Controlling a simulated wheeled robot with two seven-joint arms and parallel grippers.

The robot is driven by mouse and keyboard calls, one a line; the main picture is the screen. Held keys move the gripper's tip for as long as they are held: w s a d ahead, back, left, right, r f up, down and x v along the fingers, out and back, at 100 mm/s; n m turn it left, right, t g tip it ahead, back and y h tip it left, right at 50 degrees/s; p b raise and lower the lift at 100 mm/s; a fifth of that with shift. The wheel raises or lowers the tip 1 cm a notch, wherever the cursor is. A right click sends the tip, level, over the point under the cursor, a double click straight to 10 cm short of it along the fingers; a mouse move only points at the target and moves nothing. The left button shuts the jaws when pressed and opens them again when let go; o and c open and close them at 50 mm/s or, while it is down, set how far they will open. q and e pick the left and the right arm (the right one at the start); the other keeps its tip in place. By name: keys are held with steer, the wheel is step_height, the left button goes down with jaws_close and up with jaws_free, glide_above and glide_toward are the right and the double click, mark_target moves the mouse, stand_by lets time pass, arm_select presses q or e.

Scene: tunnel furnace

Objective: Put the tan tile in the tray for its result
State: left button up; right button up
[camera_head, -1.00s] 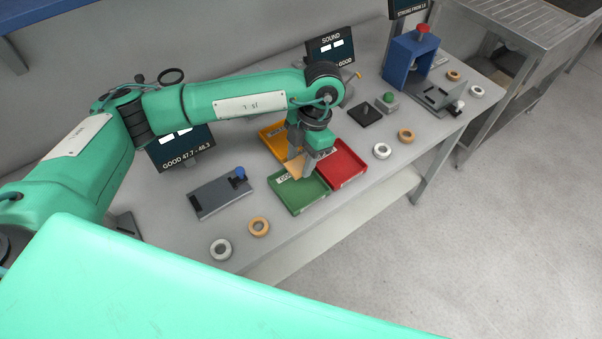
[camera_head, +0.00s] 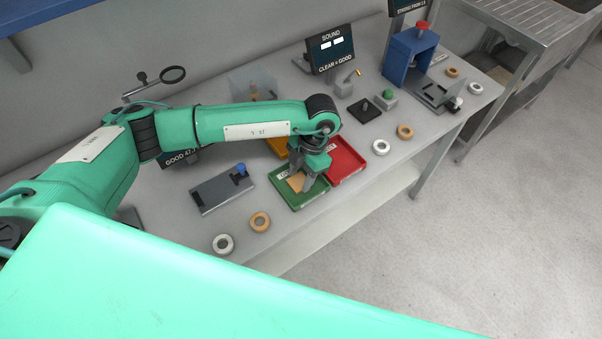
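The tan tile (camera_head: 296,183) is low inside the green tray (camera_head: 297,206), at or just above its floor; I cannot tell if it touches. My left gripper (camera_head: 302,181) points down over the green tray with its fingers at the tile. I cannot tell whether they still press on it. The red tray (camera_head: 347,167) is beside the green one on the right. The orange tray (camera_head: 276,146) is behind, partly hidden by my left arm. My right gripper is not in view.
A grey fixture with a blue knob (camera_head: 221,190) stands left of the trays. Pale and tan rings (camera_head: 222,244) lie near the front edge. A SOUND screen (camera_head: 331,48), a black plate (camera_head: 364,111) and a blue press (camera_head: 409,57) stand further back right.

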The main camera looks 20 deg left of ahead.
arm_select(q)
steer(key=o, duration=0.4)
steer(key=shift+r, duration=0.2)
steer(key=b+v, duration=0.3)
steer(key=v, duration=0.8)
steer(key=shift+r, duration=0.4)
